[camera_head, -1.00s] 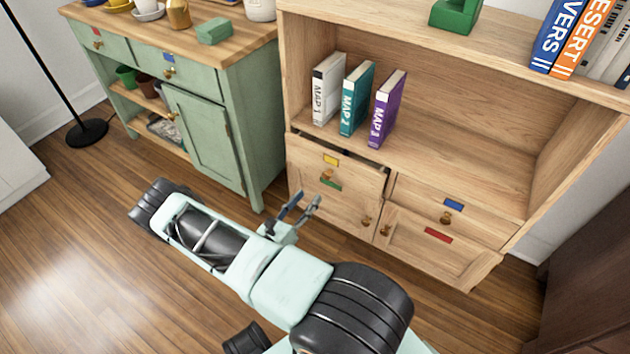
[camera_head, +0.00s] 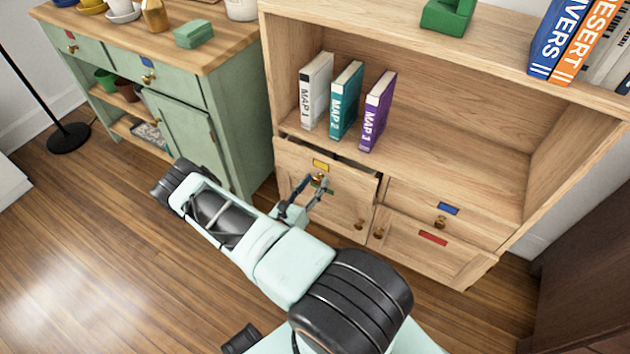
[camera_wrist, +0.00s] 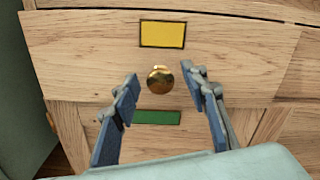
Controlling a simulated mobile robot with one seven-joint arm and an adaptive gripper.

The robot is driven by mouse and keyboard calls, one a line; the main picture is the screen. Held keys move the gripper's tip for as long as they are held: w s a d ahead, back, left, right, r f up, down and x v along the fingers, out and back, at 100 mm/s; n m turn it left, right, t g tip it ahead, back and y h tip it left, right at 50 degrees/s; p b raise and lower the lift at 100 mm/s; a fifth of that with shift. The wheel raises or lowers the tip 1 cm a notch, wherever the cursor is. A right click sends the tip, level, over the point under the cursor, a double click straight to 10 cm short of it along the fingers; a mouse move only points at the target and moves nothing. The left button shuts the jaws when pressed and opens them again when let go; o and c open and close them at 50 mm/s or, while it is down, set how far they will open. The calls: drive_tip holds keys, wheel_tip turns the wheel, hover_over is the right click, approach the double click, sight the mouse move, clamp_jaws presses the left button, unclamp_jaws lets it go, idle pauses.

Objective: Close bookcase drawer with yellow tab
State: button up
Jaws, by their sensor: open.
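The drawer with the yellow tab (camera_head: 321,165) is the upper left drawer of the wooden bookcase, and it stands slightly out, with a dark gap along its top edge. In the wrist view the drawer front (camera_wrist: 90,50) fills the upper part, with the yellow tab (camera_wrist: 163,34) above a round brass knob (camera_wrist: 160,80). My gripper (camera_wrist: 163,88) is open, its two fingers to the left and right of the knob. I cannot tell whether either finger touches it. In the head view my gripper (camera_head: 305,188) is in front of this drawer and partly hides the knob.
A green-tabbed door (camera_wrist: 157,117) is below the drawer. Three map books (camera_head: 345,100) stand on the shelf above. A green cabinet (camera_head: 235,110) stands at the left.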

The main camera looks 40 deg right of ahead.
sight(321, 175)
drive_tip(key=shift+c, duration=0.6)
clamp_jaws()
drive_tip(key=b+x, duration=0.1)
drive_tip(key=x, duration=0.2)
drive_tip(key=shift+w+d+f, duration=0.1)
drive_tip(key=shift+d, duration=0.05)
drive_tip(key=shift+w+d, duration=0.2)
drive_tip(key=shift+d, duration=0.2)
drive_tip(key=shift+o, duration=0.6)
unclamp_jaws()
drive_tip(key=shift+d, duration=0.1)
